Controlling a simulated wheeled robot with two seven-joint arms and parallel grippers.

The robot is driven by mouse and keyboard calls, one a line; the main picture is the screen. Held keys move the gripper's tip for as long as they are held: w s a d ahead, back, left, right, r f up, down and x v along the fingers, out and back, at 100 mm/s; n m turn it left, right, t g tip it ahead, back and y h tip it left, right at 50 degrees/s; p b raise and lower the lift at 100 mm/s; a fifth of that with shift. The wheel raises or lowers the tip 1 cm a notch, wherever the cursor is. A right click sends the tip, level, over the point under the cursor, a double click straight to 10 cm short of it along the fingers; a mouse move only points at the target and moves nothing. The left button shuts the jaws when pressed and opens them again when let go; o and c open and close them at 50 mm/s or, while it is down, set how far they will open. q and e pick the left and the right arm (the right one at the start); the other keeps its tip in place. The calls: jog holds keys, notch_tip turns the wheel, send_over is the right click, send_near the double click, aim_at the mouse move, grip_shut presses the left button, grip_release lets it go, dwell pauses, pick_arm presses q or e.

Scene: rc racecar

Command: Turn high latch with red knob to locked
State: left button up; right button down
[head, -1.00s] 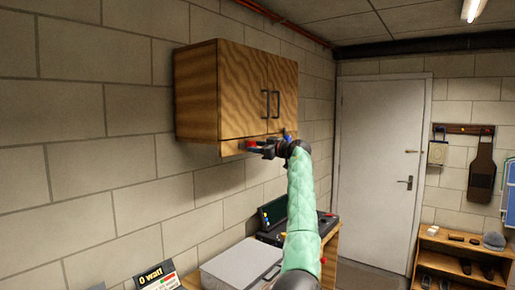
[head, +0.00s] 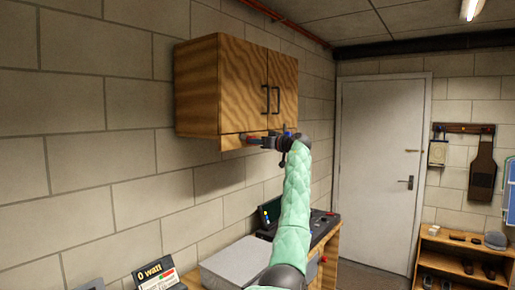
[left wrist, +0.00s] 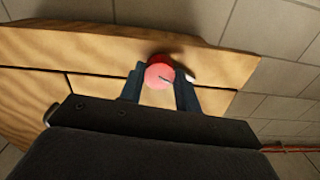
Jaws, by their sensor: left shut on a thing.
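The red knob (left wrist: 159,75) of the latch shows in the left wrist view, on the wooden strip under the cabinet doors. It also shows small in the head view (head: 250,139) at the cabinet's lower edge. My left gripper (left wrist: 160,82) has its two dark fingers on either side of the knob and is shut on it. In the head view my left gripper (head: 262,142) reaches the strip from the right. A small white piece (left wrist: 190,76) shows beside the knob; most of the latch is hidden by the fingers. My right gripper is not in view.
The wooden cabinet (head: 222,88) hangs on the block wall, both doors closed, with dark handles (head: 270,100). Below stands a bench with a grey case (head: 238,262) and a dark device (head: 322,222). A white door (head: 379,150) is at the back. Air left of the cabinet is free.

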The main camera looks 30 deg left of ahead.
pick_arm(q)
jog(key=m+b, duration=0.1)
jog(key=m, duration=0.8)
jog(key=m+b, duration=0.1)
jog(key=m, duration=0.3)
jog(key=shift+r+b, duration=0.25)
jog(key=shift+b, duration=0.1)
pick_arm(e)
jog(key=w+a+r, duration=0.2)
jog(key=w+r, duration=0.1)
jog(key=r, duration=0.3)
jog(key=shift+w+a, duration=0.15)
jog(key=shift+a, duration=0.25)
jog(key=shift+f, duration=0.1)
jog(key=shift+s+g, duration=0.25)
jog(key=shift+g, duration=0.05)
pick_arm(q)
jog(key=o, duration=1)
jog(key=shift+f, duration=0.1)
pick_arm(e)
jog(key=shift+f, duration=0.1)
